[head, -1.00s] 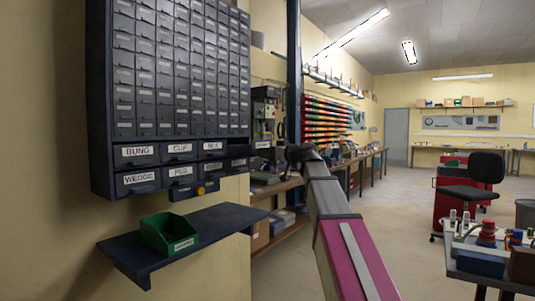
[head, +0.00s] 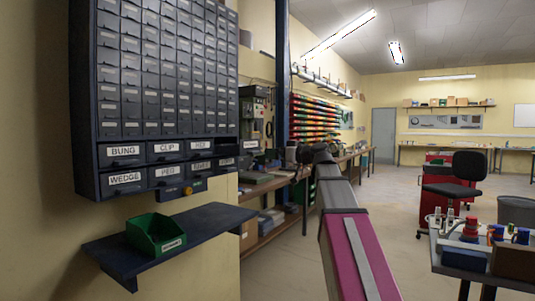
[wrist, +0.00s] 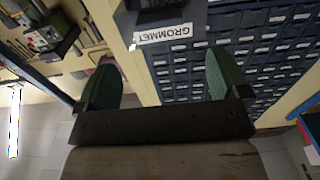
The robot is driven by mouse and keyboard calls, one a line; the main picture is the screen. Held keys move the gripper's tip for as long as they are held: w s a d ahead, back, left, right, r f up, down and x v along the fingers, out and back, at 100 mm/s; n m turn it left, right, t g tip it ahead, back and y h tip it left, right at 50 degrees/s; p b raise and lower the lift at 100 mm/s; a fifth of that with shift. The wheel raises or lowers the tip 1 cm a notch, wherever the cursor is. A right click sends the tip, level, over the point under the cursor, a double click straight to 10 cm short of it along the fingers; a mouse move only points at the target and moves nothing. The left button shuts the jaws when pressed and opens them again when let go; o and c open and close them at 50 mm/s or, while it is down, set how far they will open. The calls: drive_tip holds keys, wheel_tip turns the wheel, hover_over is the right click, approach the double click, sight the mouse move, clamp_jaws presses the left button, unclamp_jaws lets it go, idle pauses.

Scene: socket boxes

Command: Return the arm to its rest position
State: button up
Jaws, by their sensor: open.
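My arm (head: 345,215) reaches forward from the bottom of the head view, its far end near the right side of the dark drawer cabinet (head: 165,60). My gripper (wrist: 160,75) shows in the wrist view with its two green fingers wide apart and nothing between them. Beyond the fingers is a drawer front labelled GROMMET (wrist: 170,33), with the cabinet's rows of small drawers (wrist: 250,50) behind. I cannot make out the gripper's fingers in the head view.
A green bin (head: 156,235) stands on the dark wall shelf (head: 205,226) below the cabinet. A bench with bottles and boxes (head: 475,250) is at the right, a black chair (head: 465,175) behind it. The floor (head: 400,200) between is clear.

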drive_tip(key=shift+s+d, duration=0.4)
drive_tip(key=shift+d, duration=0.1)
wheel_tip(320, 180, down, 39)
drive_tip(key=s+m+g+h, duration=0.2)
drive_tip(key=m+g+h, duration=0.3)
drive_tip(key=m+h, duration=0.15)
drive_tip(key=s+d+f+m+g+h, duration=0.1)
drive_tip(key=s+f+g+h, duration=0.1)
drive_tip(key=s+f, duration=0.3)
drive_tip(key=s+d+f+m+g+h, duration=0.1)
drive_tip(key=s+f, duration=0.5)
drive_tip(key=f, duration=0.6)
drive_tip(key=s+d+f+m+g+h, duration=0.2)
drive_tip(key=s+f, duration=0.4)
drive_tip(key=f, duration=0.3)
drive_tip(key=d+g+h, duration=0.1)
drive_tip(key=h, duration=0.1)
drive_tip(key=shift+s+f+h, duration=0.25)
drive_tip(key=shift+f+h, duration=0.05)
drive_tip(key=shift+h, duration=0.05)
